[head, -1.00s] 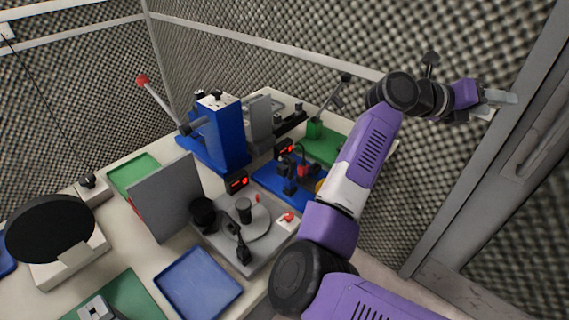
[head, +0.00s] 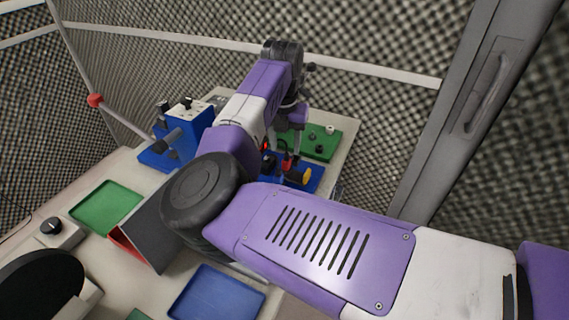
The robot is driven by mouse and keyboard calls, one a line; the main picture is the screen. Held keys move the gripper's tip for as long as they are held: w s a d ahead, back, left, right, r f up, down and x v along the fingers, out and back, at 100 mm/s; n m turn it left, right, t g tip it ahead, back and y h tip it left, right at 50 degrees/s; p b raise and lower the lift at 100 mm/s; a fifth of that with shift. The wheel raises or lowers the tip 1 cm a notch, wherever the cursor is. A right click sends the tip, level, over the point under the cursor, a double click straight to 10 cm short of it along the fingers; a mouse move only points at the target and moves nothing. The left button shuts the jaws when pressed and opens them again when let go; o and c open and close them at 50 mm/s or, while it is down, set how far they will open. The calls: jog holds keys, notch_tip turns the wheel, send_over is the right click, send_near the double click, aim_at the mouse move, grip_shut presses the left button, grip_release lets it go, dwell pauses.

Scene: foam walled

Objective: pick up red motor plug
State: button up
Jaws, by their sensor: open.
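A small red part (head: 288,163), which looks like the red motor plug, stands among dark parts on a blue board (head: 316,181) at the table's right side. My gripper (head: 290,149) points down just above it, with its fingers open. It is partly hidden behind my own arm, and the fingertips are small and dark here. I cannot tell whether they are beside the red part or still above it. My forearm covers the left part of the blue board.
A green board (head: 322,145) with small knobs lies behind the blue board. A blue press (head: 186,130) with a red-knobbed lever stands left. A green tray (head: 106,207), a grey panel (head: 160,235) and a blue tray (head: 216,294) are nearer. Foam walls enclose the table.

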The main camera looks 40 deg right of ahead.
aim_at(287, 154)
jog(key=f, duration=0.2)
jog(key=d+f+p, duration=0.1)
jog(key=f, duration=0.2)
jog(key=shift+w+f+p, duration=0.2)
jog(key=shift+f+p, duration=0.1)
jog(key=shift+f, duration=0.05)
jog(key=shift+c, duration=0.5)
grip_shut()
